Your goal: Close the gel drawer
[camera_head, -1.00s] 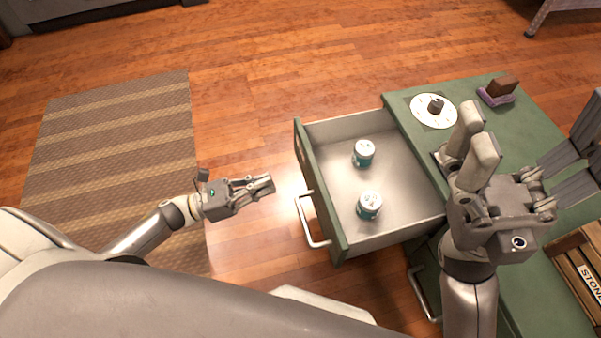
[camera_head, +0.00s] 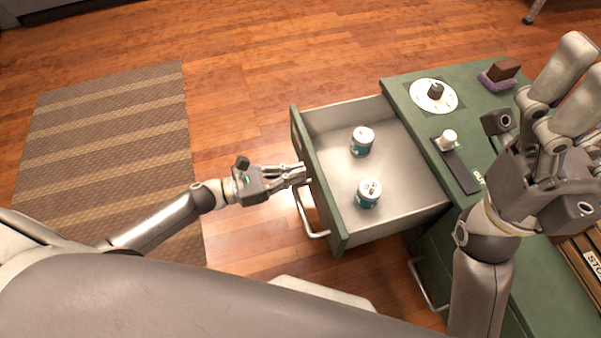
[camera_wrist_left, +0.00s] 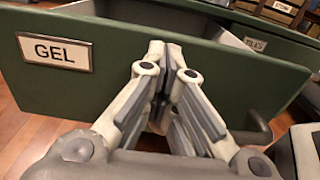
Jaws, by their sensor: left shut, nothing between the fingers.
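The gel drawer (camera_head: 327,205) is pulled out of the green cabinet, with a grey interior and a green front. Its front shows a "GEL" label (camera_wrist_left: 55,51) in the left wrist view. Two teal and white jars (camera_head: 362,141) (camera_head: 368,193) stand inside. My left gripper (camera_head: 303,172) is shut and empty, its fingertips at the drawer front above the handle (camera_head: 311,222); I cannot tell for sure if they touch it. In the left wrist view the fingertips (camera_wrist_left: 165,50) are against or very near the green front. My right gripper (camera_head: 570,85) is above the cabinet top, its fingers apart.
The cabinet top (camera_head: 400,92) holds a white dial plate (camera_head: 434,95), a brown block on a purple base (camera_head: 500,74), a slider with a white knob (camera_head: 447,140), and a wooden crate (camera_head: 580,262). Another handle (camera_head: 426,285) is below.

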